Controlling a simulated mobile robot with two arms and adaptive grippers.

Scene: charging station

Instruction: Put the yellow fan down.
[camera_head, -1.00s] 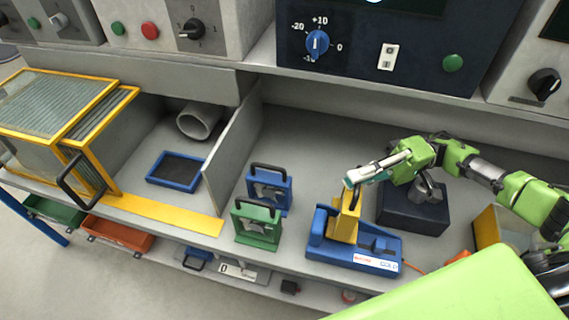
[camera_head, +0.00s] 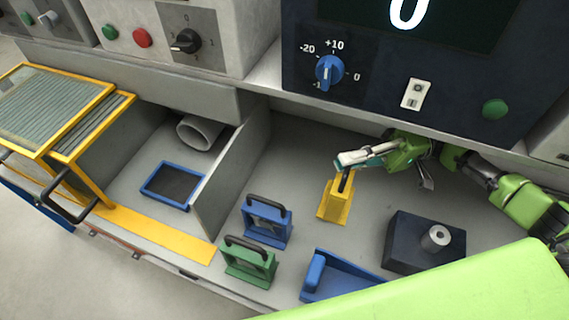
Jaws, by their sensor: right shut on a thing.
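The yellow fan (camera_head: 335,204) is upright over the grey bench, behind the blue charging dock (camera_head: 341,277). My right gripper (camera_head: 350,164) comes in from the right and is shut on the dark handle at the fan's top. I cannot tell whether the fan's base touches the bench or hangs just above it. The front of the dock is hidden by a green part of my own body. My left gripper is not in view.
A blue fan (camera_head: 266,222) and a green fan (camera_head: 249,262) stand to the left. A dark block with a metal cylinder (camera_head: 425,243) is at right. A grey divider (camera_head: 229,183) bounds the bay with the blue-rimmed tray (camera_head: 172,185). Bench behind the yellow fan is clear.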

